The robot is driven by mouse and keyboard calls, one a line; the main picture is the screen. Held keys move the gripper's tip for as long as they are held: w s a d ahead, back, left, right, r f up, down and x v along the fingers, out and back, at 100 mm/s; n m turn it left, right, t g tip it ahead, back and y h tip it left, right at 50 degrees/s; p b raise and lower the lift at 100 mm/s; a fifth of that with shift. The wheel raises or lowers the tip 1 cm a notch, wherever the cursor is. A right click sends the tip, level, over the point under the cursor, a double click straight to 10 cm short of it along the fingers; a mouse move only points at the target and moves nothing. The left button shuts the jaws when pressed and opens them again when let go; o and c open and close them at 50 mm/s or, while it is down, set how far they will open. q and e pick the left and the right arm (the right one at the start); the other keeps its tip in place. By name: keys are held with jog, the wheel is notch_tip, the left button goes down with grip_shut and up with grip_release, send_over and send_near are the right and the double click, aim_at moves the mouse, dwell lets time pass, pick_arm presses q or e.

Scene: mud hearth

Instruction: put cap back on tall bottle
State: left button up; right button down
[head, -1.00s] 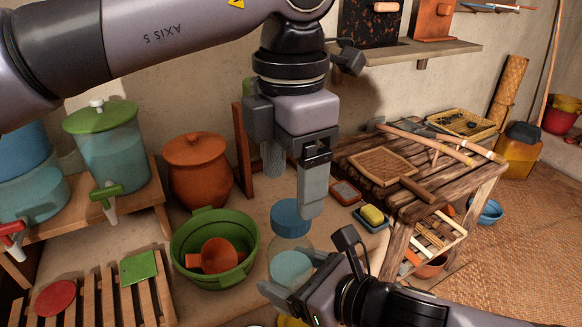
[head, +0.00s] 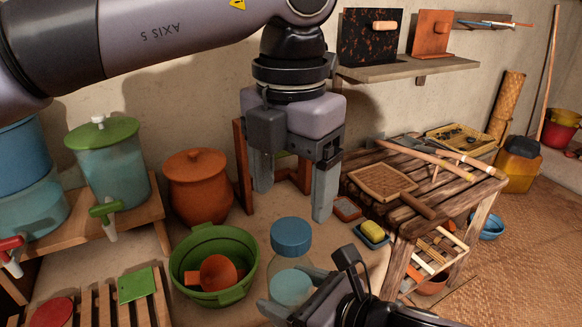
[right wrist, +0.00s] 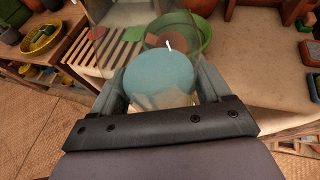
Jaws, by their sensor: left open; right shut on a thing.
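The tall bottle (head: 290,270) is clear, with something pale blue inside, and stands upright at lower centre in the head view. Its blue cap (head: 291,236) sits on top and looks level; whether it is fully seated I cannot tell. My right gripper (head: 288,296) is shut around the bottle's body, below the cap. My left gripper (head: 293,205) is open and empty, pointing down above and behind the cap, apart from it in the picture.
A green basin (head: 212,298) with an orange pot in it stands left of the bottle. A lidded clay pot (head: 196,188) stands behind it. A wooden bench (head: 425,190) and a dish with a yellow sponge (head: 371,230) are to the right.

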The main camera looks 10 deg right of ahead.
aim_at(291, 230)
pick_arm(q)
jog(key=shift+f, duration=3.1)
jog(key=c, duration=1.1)
jog(key=o, duration=1.3)
jog(key=shift+c, duration=0.2)
